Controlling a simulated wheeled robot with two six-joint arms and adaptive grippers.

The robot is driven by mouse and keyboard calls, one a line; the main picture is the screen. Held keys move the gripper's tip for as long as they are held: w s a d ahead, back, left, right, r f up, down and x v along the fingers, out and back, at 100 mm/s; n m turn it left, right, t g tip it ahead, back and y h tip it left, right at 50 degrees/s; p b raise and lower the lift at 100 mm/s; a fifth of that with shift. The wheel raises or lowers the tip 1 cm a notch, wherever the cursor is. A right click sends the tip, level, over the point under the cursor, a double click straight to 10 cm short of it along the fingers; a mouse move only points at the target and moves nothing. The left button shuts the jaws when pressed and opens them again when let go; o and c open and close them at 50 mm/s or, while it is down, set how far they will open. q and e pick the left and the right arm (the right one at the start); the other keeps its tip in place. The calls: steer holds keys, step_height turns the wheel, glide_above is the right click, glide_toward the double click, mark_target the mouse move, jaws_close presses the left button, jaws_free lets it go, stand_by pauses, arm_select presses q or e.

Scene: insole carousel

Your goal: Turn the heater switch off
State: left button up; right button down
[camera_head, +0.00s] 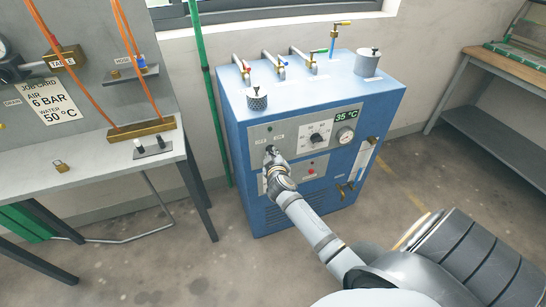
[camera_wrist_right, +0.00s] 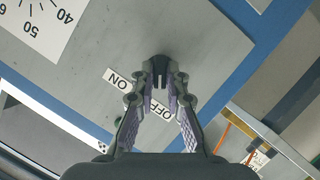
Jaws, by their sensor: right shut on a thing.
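The heater unit is a blue cabinet (camera_head: 240,187) with a grey front panel. My left gripper is not in view.
Valves and taps stand on the cabinet top. A grey bench (camera_head: 95,170) stands left, a wooden-topped bench (camera_head: 510,67) right.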

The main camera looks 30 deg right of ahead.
steer(key=shift+f+n+h+b, duration=0.1)
steer(key=shift+n+h+b, duration=0.3)
steer(key=shift+n+b, duration=0.15)
stand_by(0.4)
steer(key=c, duration=1.4)
jaws_free()
steer(key=shift+o, duration=0.2)
steer(key=shift+a, duration=0.1)
steer(key=v, duration=1.2)
